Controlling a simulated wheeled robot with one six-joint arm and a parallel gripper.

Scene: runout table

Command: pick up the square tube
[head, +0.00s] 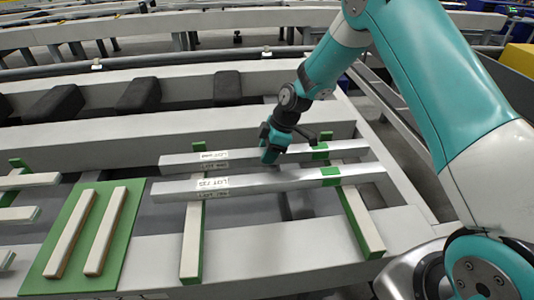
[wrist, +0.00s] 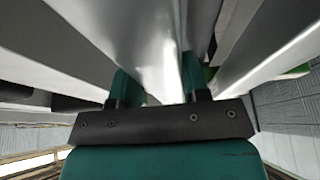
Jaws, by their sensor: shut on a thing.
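Two long silver square tubes lie side by side in the head view, each with a white lot label and a green band near its right end. My gripper (head: 272,150) is shut on the back square tube (head: 243,157), near its middle, with one finger showing on the near side. The front square tube (head: 262,182) lies apart from it, closer to me. In the wrist view the held tube (wrist: 150,45) runs between the two green fingers of my gripper (wrist: 160,88). The fingertips are partly hidden. I cannot tell whether the held tube touches its supports.
Cream and green bearers (head: 192,235) and (head: 358,215) cross under the tubes. A green mat (head: 75,240) with two wooden strips lies at the left. Black blocks (head: 138,95) stand behind on the rail. Grey beams of the table (head: 250,245) surround the tubes.

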